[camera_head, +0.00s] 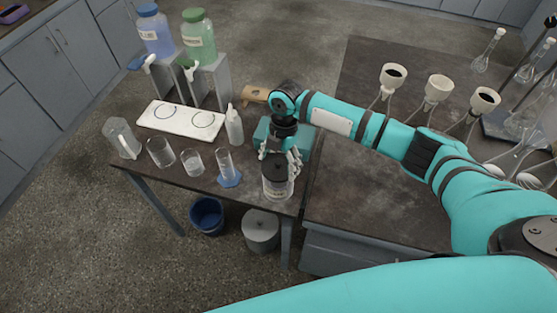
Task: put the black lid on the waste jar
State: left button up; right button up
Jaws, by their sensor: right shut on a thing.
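The waste jar (279,190), clear with a pale label, stands upright near the front right corner of the left table. The black lid (275,171) is over the mouth of the jar, roughly level and lined up with it. I cannot tell whether it rests fully on the rim. My right gripper (279,158) reaches down from above and is shut on the lid, its fingers covering part of the lid's far side. My left gripper is not in view.
A graduated cylinder (225,167), two beakers (192,162) and a pitcher (122,139) stand left of the jar. A white wash bottle (234,125) and white tray (185,120) are behind. Funnels (438,89) stand on the right bench. Blue and grey bins are on the floor.

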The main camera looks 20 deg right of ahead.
dwell(0.4)
jog(key=o, duration=0.8)
jog(key=shift+r, duration=0.1)
jog(key=shift+r+p, duration=2.95)
jog(key=shift+p, duration=0.05)
